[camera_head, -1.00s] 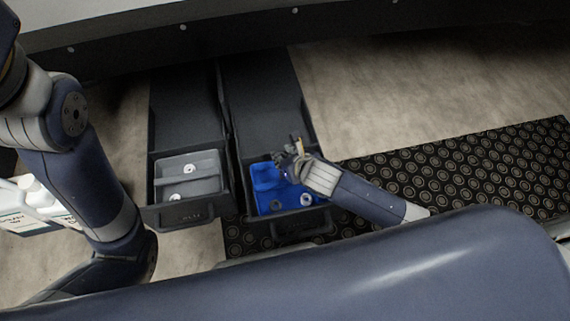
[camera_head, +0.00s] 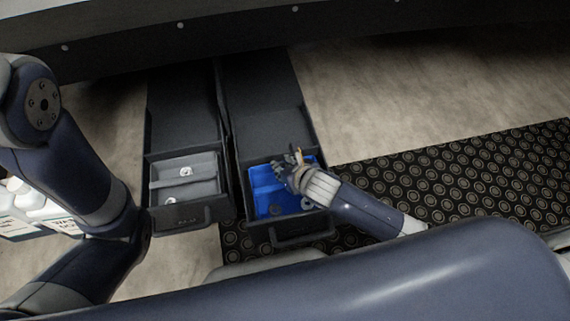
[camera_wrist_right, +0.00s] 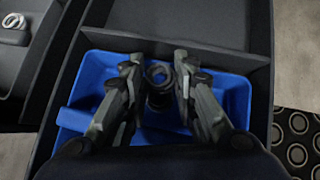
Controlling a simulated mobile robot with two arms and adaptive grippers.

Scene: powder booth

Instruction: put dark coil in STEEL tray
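My right gripper (camera_head: 288,160) is over the blue tray (camera_head: 262,178) in the right drawer. In the right wrist view its fingers (camera_wrist_right: 157,62) are open, one on each side of a dark ring-shaped coil (camera_wrist_right: 159,73). Another dark round piece (camera_wrist_right: 160,100) shows just below that coil, partly hidden. I cannot tell whether the fingers touch the coil. In the head view, grey rings (camera_head: 276,210) lie in the blue tray's near part. A grey tray (camera_head: 163,173), steel-like in colour, sits in the left drawer with pale rings (camera_head: 185,172) in it. My left gripper is out of view.
The two open drawers stand side by side, with raised walls and a narrow gap between them. A black patterned mat (camera_head: 460,175) lies on the floor to the right. White bottles (camera_head: 38,208) stand at the far left, behind my left arm.

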